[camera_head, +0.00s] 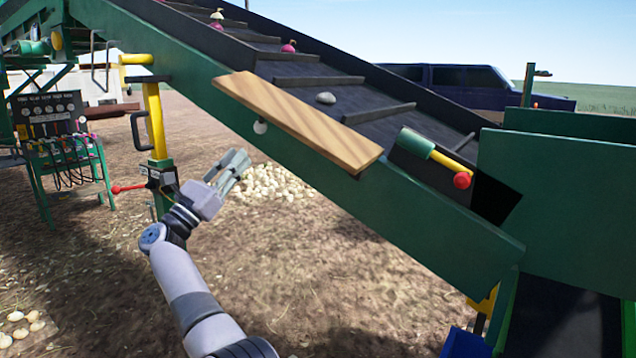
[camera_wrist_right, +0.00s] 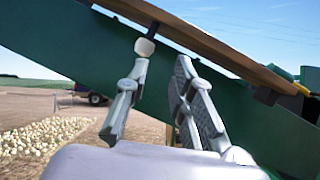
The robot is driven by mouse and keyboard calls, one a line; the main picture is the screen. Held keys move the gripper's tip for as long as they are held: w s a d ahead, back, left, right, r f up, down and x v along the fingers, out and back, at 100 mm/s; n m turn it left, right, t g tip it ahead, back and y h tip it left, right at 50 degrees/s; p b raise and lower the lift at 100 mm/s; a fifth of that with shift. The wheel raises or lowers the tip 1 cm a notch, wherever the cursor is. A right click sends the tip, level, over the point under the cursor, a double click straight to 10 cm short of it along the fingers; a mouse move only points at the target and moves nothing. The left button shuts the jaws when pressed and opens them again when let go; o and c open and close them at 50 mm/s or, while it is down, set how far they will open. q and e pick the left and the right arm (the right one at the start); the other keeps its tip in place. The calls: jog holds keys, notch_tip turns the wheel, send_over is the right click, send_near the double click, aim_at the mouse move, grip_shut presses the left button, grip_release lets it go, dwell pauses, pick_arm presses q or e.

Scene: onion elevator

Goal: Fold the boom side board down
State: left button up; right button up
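The boom side board is a light wooden plank (camera_head: 295,122) along the near edge of the sloping green boom (camera_head: 420,215). Its broad striped face is visible, and a pale round knob (camera_head: 260,127) hangs under its lower edge. In the right wrist view the board (camera_wrist_right: 205,38) crosses the top, with the knob (camera_wrist_right: 145,46) on a short dark stem. My right gripper (camera_head: 240,164) is below and left of the knob in the head view. Its fingers are apart with nothing between them (camera_wrist_right: 164,60); the left fingertip appears close to the knob, contact unclear. My left gripper is not visible.
A yellow post with a red-handled valve (camera_head: 158,130) stands left of my right arm. A lever bank (camera_head: 65,140) is farther left. A green cylinder with a red knob (camera_head: 435,156) sits right of the board. Onions (camera_head: 270,185) lie on the ground below.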

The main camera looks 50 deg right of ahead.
jog(key=s+f, duration=0.2)
jog(key=s, duration=0.1)
jog(key=s+f+m+g+b, duration=0.1)
jog(key=s+f, duration=0.1)
jog(key=s, duration=0.1)
jog(key=s+f+m+y, duration=0.1)
jog(key=s+f, duration=0.2)
jog(key=shift+d+g+b, duration=0.3)
jog(key=shift+d+b, duration=0.05)
jog(key=shift+b, duration=0.05)
grip_shut()
jog(key=s+f+m+y+b, duration=0.15)
jog(key=s+f, duration=0.25)
jog(key=s, duration=0.7)
jog(key=s+d+r+p, duration=0.2)
jog(key=d+r+p, duration=0.5)
jog(key=d, duration=0.2)
jog(key=shift+s+r+g, duration=0.2)
jog(key=shift+s+g, duration=0.05)
jog(key=shift+g, duration=0.15)
jog(key=shift+w+d+m, duration=0.1)
jog(key=shift+d+m, duration=0.1)
jog(key=shift+m, duration=0.05)
